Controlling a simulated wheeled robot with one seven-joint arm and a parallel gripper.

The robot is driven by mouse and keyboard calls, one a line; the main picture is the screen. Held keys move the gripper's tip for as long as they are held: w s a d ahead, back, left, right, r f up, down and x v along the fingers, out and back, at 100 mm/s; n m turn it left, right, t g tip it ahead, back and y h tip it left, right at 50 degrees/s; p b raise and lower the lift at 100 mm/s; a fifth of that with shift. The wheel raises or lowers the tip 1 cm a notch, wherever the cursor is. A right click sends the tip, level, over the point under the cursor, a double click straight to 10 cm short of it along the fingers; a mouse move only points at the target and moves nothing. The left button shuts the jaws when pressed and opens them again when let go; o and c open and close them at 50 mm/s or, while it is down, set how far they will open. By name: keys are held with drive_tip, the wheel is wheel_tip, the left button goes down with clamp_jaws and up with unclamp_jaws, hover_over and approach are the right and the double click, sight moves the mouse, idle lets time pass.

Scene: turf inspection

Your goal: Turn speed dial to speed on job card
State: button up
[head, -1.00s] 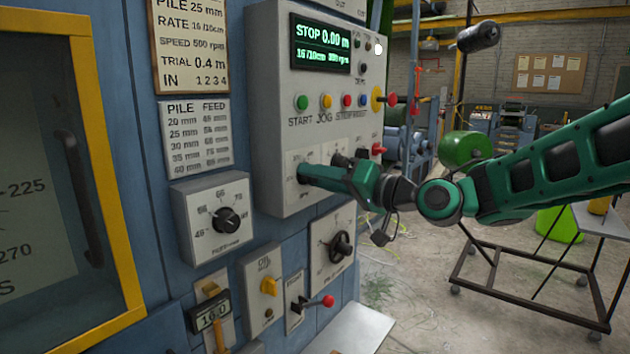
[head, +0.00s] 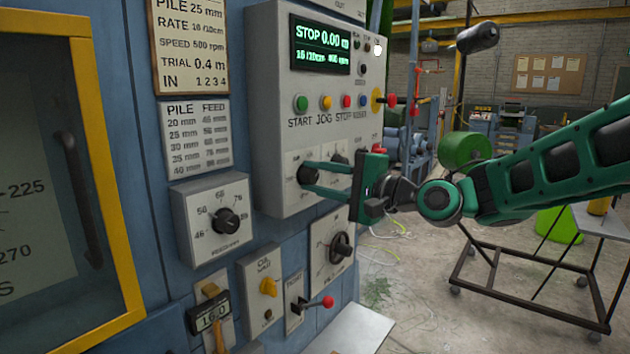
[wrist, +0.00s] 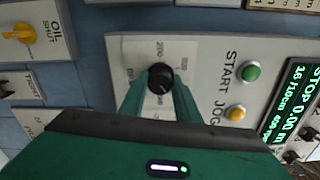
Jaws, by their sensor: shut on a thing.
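The speed dial (head: 307,175) is a black round knob on a pale plate at the bottom of the grey control box. My green gripper (head: 312,178) reaches it from the right and is shut on it. In the wrist view the dial (wrist: 160,76) sits between my two fingertips (wrist: 160,88), with scale marks around it. The display (head: 320,45) shows STOP, 0.00 m and 16/10cm; its rpm figure looks like 400 in the wrist view (wrist: 285,100) but is small. The job card (head: 190,45) reads SPEED 500 rpm.
A second black knob stands just right of the dial, close to my finger. START (head: 301,103) and JOG (head: 325,102) buttons are above. The feed dial (head: 225,221) and a red-knobbed lever (head: 327,301) are lower.

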drive_tip(key=m, duration=0.4)
drive_tip(key=shift+w+d+f, duration=0.1)
drive_tip(key=shift+w+d, duration=0.15)
drive_tip(key=shift+d, duration=0.05)
drive_tip(key=shift+m, duration=1.7)
drive_tip(key=o, duration=1)
drive_tip(key=shift+o, duration=0.2)
drive_tip(key=shift+s+a, duration=0.15)
drive_tip(key=v, duration=1.1)
drive_tip(key=shift+f, duration=0.1)
